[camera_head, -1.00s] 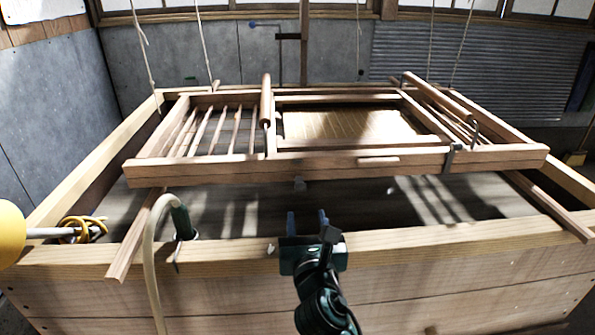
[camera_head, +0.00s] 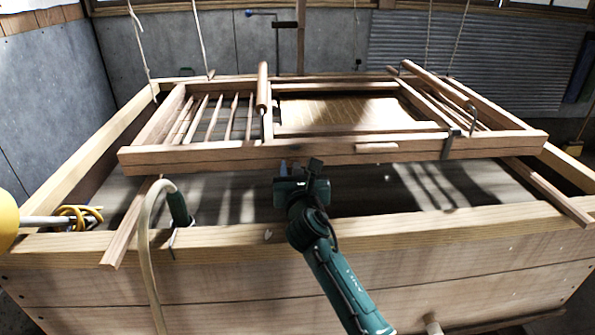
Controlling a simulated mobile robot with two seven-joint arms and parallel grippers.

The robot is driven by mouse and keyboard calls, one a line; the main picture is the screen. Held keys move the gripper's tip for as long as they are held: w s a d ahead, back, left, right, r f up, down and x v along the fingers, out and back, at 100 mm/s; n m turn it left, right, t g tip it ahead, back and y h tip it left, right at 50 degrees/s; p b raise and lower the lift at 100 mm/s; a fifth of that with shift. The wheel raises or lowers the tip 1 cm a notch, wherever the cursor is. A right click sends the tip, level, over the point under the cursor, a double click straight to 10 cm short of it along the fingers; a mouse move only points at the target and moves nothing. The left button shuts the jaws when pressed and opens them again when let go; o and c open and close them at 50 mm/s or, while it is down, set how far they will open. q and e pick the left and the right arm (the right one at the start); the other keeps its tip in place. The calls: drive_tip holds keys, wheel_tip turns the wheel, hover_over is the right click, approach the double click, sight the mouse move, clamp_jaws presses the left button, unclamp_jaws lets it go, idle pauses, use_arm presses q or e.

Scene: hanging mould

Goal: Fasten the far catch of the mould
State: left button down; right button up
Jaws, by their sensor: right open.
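The mould, a wooden frame (camera_head: 200,160) hung on cords, lies level above a wooden vat. Inside it is a deckle frame around a tan screen (camera_head: 350,113). A grey metal catch (camera_head: 449,145) sits on the front bar, right of centre. A thin bent metal rod (camera_head: 470,118) stands behind it. I cannot make out which catch is the far one or how it is set. My right gripper (camera_head: 290,165) is in front of and partly overlapping the front bar, left of the catch. It is open and appears empty. My left gripper is not in view.
The vat's front wall (camera_head: 120,285) spans the foreground. A pale hose with a green nozzle (camera_head: 178,208) hangs over the rim at left, near a yellow coil (camera_head: 80,217). Cords (camera_head: 462,40) rise from the mould. Dark water shows between rim and mould.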

drive_tip(key=shift+c, duration=0.2)
clamp_jaws()
idle(0.3)
